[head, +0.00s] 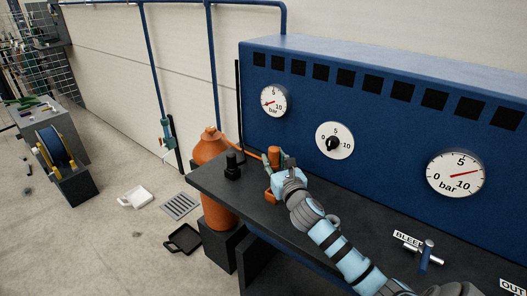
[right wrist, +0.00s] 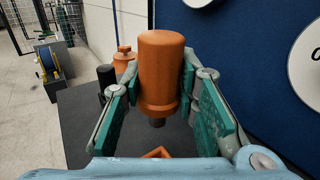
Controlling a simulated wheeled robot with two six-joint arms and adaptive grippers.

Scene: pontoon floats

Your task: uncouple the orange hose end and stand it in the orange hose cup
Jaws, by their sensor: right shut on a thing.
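The orange hose end (head: 274,154) is a thick upright orange cylinder, and it fills the middle of the right wrist view (right wrist: 161,75) with a short dark tip below it. My right gripper (head: 284,163) is shut on it, with a teal-padded finger on each side in the right wrist view. An orange square edge, which looks like the orange hose cup (right wrist: 157,153), shows low in that view, below the dark tip. The tip looks apart from it. In the head view a bit of orange (head: 268,195) shows beside my gripper. My left gripper is not in view.
A dark bench (head: 215,180) runs under a blue gauge panel (head: 340,85). A black fitting (head: 232,168) stands on the bench to the left. An orange tank (head: 212,150) stands beyond the bench end. A T-handle (head: 426,252) sits at the right.

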